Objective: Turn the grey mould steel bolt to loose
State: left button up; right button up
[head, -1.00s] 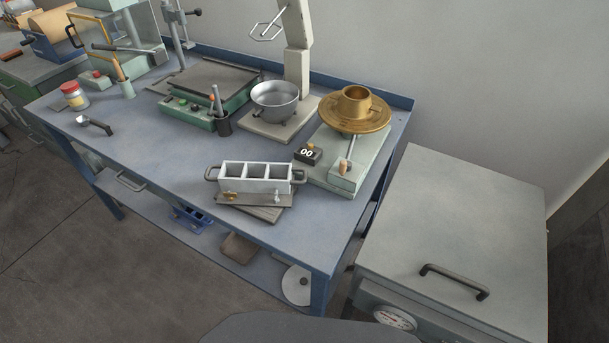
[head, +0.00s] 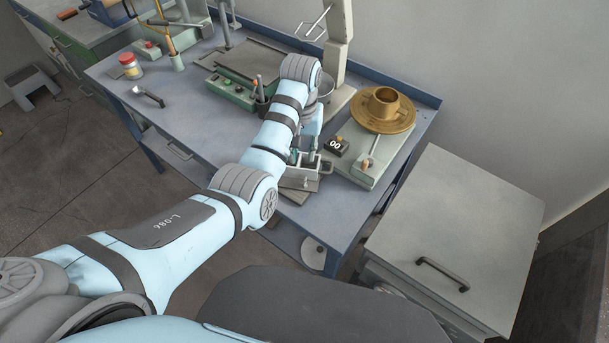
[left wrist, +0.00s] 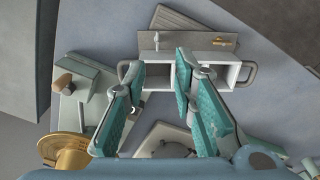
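The grey mould (head: 301,170) is a block of open compartments with a loop handle at each end. It stands on the bench on a flat plate; its rim also shows in the left wrist view (left wrist: 210,58). There the steel bolt (left wrist: 156,40) stands on the strip along the mould's side, and a brass fitting (left wrist: 222,42) sits farther right. My left gripper (head: 303,157) is over the mould, pointing down. In the left wrist view its teal fingers (left wrist: 160,60) are apart with nothing between the tips; the bolt lies just beyond them.
A grey cabinet (head: 455,220) stands at right.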

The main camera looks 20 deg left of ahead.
aim_at(305, 182)
pick_arm(q)
jog(key=f+b, duration=0.1)
jog(key=f, duration=0.3)
jog(key=f+b, duration=0.1)
jog(key=f, duration=0.3)
jog(key=f+b, duration=0.2)
jog(key=f, duration=0.2)
jog(key=shift+w+d+f, duration=0.2)
jog(key=shift+d+f, duration=0.05)
jog(key=shift+f, duration=0.1)
grip_shut()
